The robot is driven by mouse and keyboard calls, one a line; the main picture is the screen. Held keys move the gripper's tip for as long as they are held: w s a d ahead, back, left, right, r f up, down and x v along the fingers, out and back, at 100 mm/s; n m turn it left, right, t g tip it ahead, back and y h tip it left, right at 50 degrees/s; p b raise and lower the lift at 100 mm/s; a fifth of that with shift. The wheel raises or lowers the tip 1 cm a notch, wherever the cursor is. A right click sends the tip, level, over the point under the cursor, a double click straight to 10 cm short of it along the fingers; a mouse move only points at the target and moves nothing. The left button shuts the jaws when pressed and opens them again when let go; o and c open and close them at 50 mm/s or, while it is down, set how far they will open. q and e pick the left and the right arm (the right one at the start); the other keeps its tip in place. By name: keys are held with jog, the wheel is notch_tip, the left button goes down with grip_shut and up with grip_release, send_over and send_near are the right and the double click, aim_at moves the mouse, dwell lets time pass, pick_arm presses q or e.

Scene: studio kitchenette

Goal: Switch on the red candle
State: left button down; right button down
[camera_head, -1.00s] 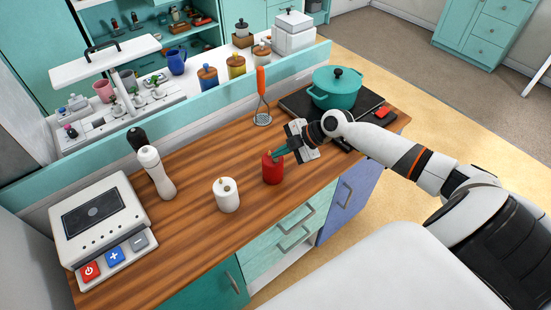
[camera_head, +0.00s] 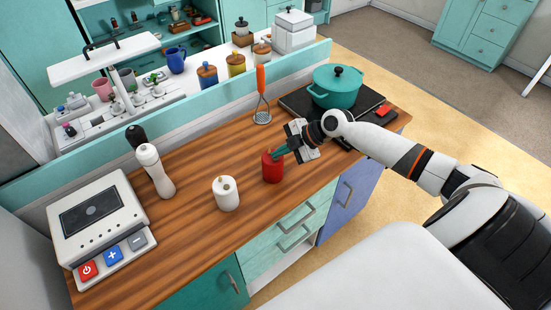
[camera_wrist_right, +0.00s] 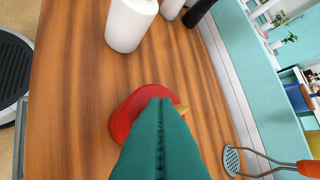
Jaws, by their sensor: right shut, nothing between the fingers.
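The red candle (camera_head: 272,168) stands upright on the wooden counter (camera_head: 190,215). My right gripper (camera_head: 277,153) is shut and empty, its teal fingertips at the top of the red candle. In the right wrist view the closed fingers (camera_wrist_right: 162,115) lie over the red candle (camera_wrist_right: 125,117) and hide much of it; a small yellowish tip shows beside them. I cannot tell whether the fingertips touch the candle. A white candle (camera_head: 226,194) stands to the left of the red one and also shows in the wrist view (camera_wrist_right: 130,24). My left gripper is not in view.
A potato masher with an orange handle (camera_head: 262,80) stands behind the red candle. A teal pot (camera_head: 335,88) sits on the dark hob to the right. White and black mills (camera_head: 155,170) and a device with buttons (camera_head: 98,218) are at left. Bare counter lies between.

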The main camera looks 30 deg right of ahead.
jog(key=shift+f, duration=0.25)
dwell(0.4)
jog(key=shift+r, duration=0.6)
notch_tip(320, 180, up, 6)
jog(key=p, duration=0.4)
dwell(0.3)
dwell(0.4)
